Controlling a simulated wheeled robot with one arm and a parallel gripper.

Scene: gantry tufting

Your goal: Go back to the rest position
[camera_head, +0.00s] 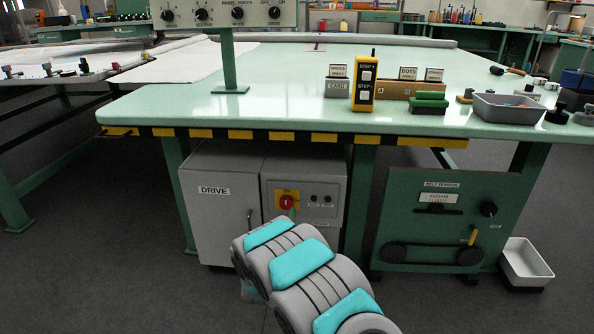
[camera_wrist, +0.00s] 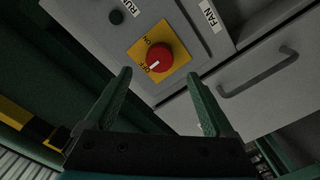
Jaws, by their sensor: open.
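My gripper (camera_wrist: 158,74) is open and empty in the wrist view, its two dark green fingers apart. Beyond the fingertips is a red rotary knob (camera_wrist: 160,56) on a yellow plate (camera_wrist: 139,53); a gap seems to separate it from the fingers. The knob's white mark points to the label that seems to read OFF. In the head view the same red knob (camera_head: 287,202) is on the grey drive cabinet (camera_head: 215,222) under the table. My arm reaches from the bottom of that view towards the cabinet, and most of my gripper is hidden there.
The green table (camera_head: 290,110) overhangs the cabinet, with a yellow-black striped front edge (camera_head: 240,134). A green belt tension panel (camera_head: 440,220) stands to the right, with a white bin (camera_head: 525,262) on the floor beside it. A cabinet handle (camera_wrist: 258,75) juts out near my gripper. Floor at left is clear.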

